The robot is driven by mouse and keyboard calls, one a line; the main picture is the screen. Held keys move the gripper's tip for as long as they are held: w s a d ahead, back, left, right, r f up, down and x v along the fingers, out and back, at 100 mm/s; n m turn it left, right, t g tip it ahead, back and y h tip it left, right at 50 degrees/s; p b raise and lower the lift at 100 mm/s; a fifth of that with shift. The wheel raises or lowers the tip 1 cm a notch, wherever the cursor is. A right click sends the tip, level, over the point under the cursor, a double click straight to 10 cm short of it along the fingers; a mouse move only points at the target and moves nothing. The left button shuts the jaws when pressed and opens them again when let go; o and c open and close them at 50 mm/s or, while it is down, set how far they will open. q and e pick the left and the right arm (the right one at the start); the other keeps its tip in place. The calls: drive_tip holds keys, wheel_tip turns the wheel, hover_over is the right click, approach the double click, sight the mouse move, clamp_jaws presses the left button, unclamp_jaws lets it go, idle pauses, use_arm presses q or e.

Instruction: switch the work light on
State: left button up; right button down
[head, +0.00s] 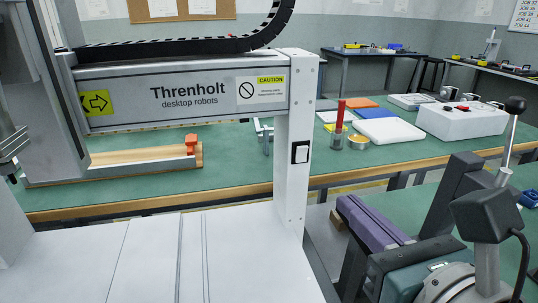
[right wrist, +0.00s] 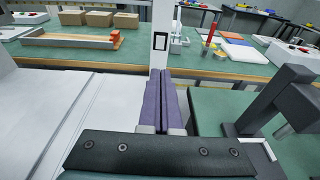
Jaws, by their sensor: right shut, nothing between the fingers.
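A white rocker switch in a black frame (head: 300,152) is on the white upright post (head: 294,210) of the gantry. In the right wrist view the switch (right wrist: 160,41) shows just beyond and above my fingertips. My right gripper (head: 348,205), with purple fingers, is shut and empty. In the head view it is to the right of the post and lower than the switch, apart from it. In the right wrist view the two fingers (right wrist: 160,73) lie side by side, pointing toward the post. The switch's rocker position is too small to tell. I cannot identify the work light. My left gripper is not in view.
The gantry beam (head: 190,90) joins the post. A white panel (head: 150,265) lies in front. The green bench (head: 235,170) behind carries a red screwdriver (head: 340,115) in a holder and a white box (head: 462,118). A dark press-like device (right wrist: 265,100) stands right of my gripper.

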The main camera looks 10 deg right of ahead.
drive_tip(key=shift+w, duration=0.1)
use_arm(q)
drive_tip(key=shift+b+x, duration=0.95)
drive_tip(key=shift+b, duration=0.05)
use_arm(e)
approach(303, 151)
drive_tip(key=w, duration=0.2)
drive_tip(key=w+f, duration=0.1)
drive_tip(key=w, duration=0.2)
drive_tip(key=shift+a+f, duration=0.15)
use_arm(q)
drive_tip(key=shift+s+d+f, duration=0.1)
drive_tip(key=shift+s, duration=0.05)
use_arm(e)
drive_tip(key=shift+w, duration=0.7)
